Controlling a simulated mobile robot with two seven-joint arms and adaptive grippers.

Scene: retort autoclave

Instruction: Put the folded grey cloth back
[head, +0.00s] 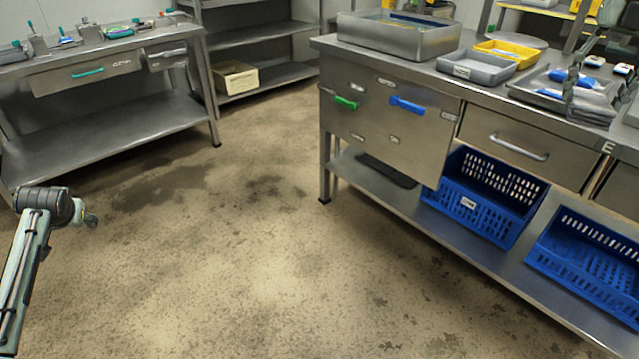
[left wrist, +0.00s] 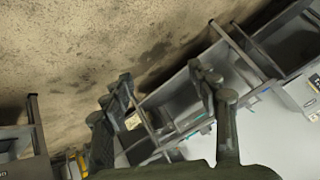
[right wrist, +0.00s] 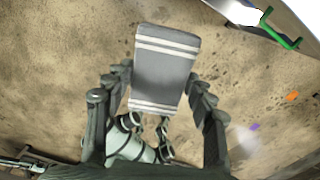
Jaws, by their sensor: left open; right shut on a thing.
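The folded grey cloth (right wrist: 166,70) has white stripes near both ends. In the right wrist view it sits between the fingers of my right gripper (right wrist: 160,88), which is shut on it, with bare floor behind it. In the head view my right gripper (head: 573,88) shows at the upper right, across the counter tray; the cloth's outline is hard to separate from the grey things there. My left gripper (left wrist: 165,86) is open and empty in the left wrist view, with floor and steel furniture beyond it.
A steel counter (head: 470,88) bears a deep steel basin (head: 395,38), a grey tray (head: 475,68) and a yellow tray (head: 508,52). Blue crates (head: 485,195) stand on its lower shelf. A steel table (head: 110,52) stands at the left. The floor between is clear.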

